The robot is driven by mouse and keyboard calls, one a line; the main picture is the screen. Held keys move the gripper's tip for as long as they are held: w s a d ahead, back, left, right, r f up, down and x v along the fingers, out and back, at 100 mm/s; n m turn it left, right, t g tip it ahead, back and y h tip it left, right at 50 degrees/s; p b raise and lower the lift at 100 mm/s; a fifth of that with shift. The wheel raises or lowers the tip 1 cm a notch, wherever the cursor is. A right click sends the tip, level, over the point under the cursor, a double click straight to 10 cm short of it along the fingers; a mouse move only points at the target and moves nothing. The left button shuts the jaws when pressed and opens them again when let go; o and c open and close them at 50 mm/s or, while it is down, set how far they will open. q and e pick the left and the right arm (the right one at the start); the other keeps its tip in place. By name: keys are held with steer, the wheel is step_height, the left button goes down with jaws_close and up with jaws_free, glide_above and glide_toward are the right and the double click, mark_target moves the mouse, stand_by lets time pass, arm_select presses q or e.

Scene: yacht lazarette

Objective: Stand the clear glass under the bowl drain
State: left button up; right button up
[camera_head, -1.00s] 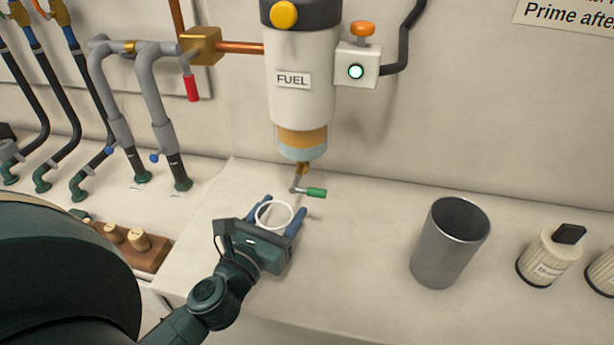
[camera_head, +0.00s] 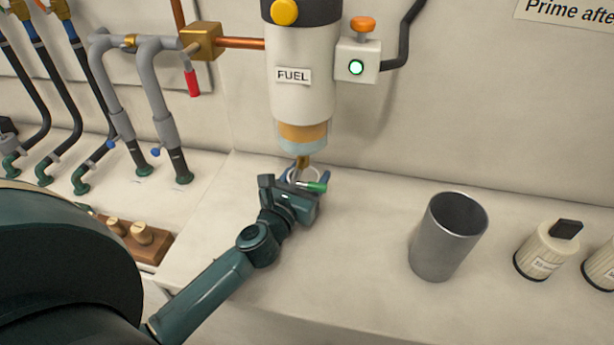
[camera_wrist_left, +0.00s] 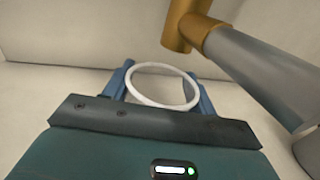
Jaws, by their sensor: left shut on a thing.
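My left gripper (camera_head: 305,180) is shut on the clear glass (camera_head: 292,174), below the fuel filter's bowl (camera_head: 302,136). In the left wrist view the white rim of the glass (camera_wrist_left: 163,85) sits upright between the blue fingers. In the left wrist view the drain (camera_wrist_left: 186,25) shows above and slightly right of the rim. I cannot tell whether the glass touches the bench. My right gripper is not in view.
A grey metal cup (camera_head: 447,237) stands on the bench to the right, with ribbed cream containers (camera_head: 546,251) beyond it. A wooden block with pegs (camera_head: 135,240) lies left. Hoses and pipes line the left wall. The bench between gripper and cup is clear.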

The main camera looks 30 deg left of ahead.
arm_select(q)
steer(key=shift+f, duration=0.1)
steer(key=o, duration=1)
steer(key=shift+s, duration=0.25)
steer(key=s+b, duration=0.2)
steer(key=s, duration=0.8)
steer(key=shift+s+d, duration=0.1)
steer(key=shift+s, duration=0.7)
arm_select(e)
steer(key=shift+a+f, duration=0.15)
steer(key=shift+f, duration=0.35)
